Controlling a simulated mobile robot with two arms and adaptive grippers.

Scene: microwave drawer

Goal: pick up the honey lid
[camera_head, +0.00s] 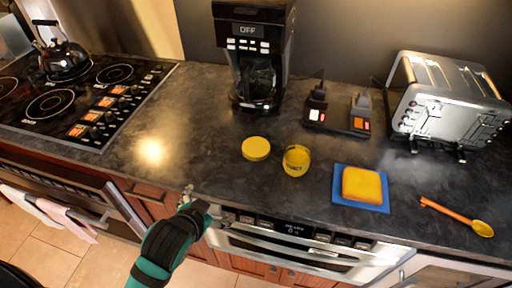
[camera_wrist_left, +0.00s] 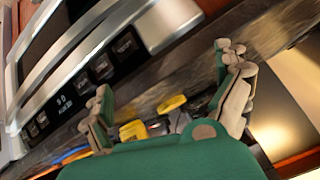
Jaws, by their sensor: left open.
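The honey lid (camera_head: 256,148) is a flat round yellow disc lying on the dark countertop. It stands left of the open-topped yellow honey jar (camera_head: 296,160), apart from it. In the left wrist view the yellow lid (camera_wrist_left: 171,104) shows between the spread fingers, with the jar (camera_wrist_left: 133,131) beside it, partly hidden by the gripper. My left gripper (camera_head: 196,201) is at the counter's front edge, in front and to the left of the lid. It is open, empty and not touching the lid. My right gripper is not in view.
A blue mat (camera_head: 340,201) with a yellow sponge-like block (camera_head: 362,184) and an orange-yellow spoon (camera_head: 458,216) lie to the right. The microwave drawer (camera_head: 300,248) is below the counter.

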